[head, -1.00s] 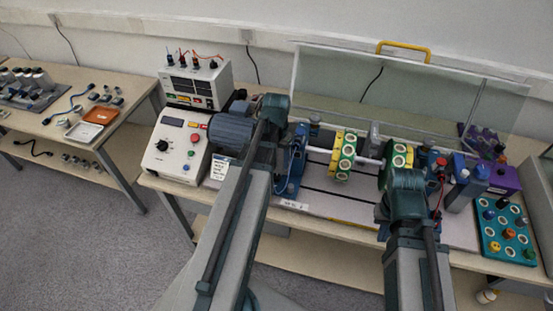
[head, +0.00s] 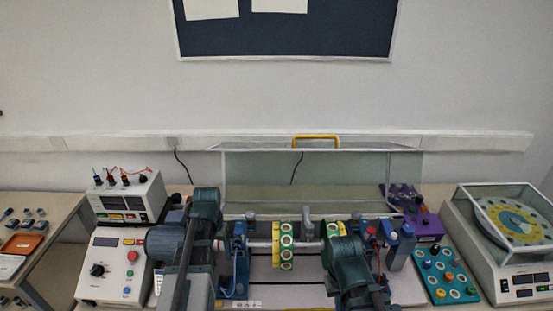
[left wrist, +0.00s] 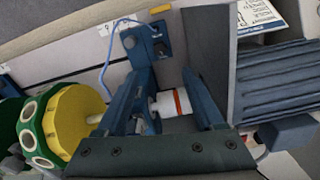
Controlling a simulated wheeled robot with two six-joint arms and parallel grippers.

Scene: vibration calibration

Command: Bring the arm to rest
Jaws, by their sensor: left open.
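My left arm comes in from the left in the head view, its dark wrist (head: 205,207) over the left end of the rotor rig. In the left wrist view my left gripper (left wrist: 165,80) is open, with a white cylinder with an orange ring (left wrist: 172,102) showing between the fingers; I cannot tell whether they touch it. My right arm (head: 347,262) reaches over the right part of the rig and hides its own gripper. The green and yellow rotor disc (head: 285,246) sits on the shaft between the arms, and shows at the left of the left wrist view (left wrist: 62,122).
A control box (head: 110,268) and a power supply (head: 128,199) stand left of the rig. A clear guard with a yellow handle (head: 316,141) stands behind it. To the right are a teal tray (head: 443,277), a purple box (head: 424,228) and a round dial machine (head: 510,225).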

